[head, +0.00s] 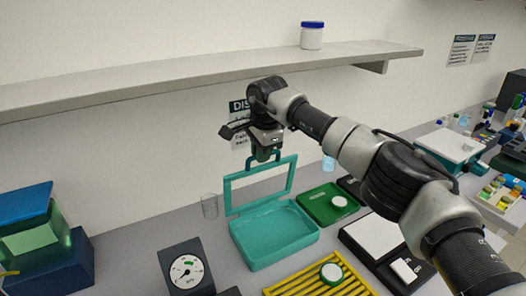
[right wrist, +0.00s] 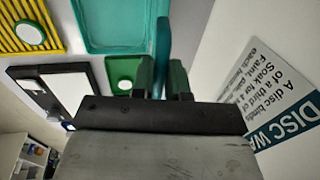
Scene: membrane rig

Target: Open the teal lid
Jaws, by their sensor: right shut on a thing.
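The teal lid (head: 227,196) is a frame with a clear window, hinged at the back of a teal box (head: 283,256). It stands about upright, raised clear of the box, whose inside shows open. My right gripper (head: 264,154) is above the lid, shut on the handle at its top edge. In the right wrist view the lid shows edge-on as a teal strip (right wrist: 163,42) between the green fingertips (right wrist: 162,78). The fingers partly hide the handle. My left gripper is not in view.
A dial gauge (head: 187,269), a yellow rack (head: 335,283) and a green tray (head: 318,207) surround the box. A clear beaker (head: 209,206) stands left of the lid. A wall shelf (head: 180,76) with a blue-capped jar (head: 312,38) runs above my right arm.

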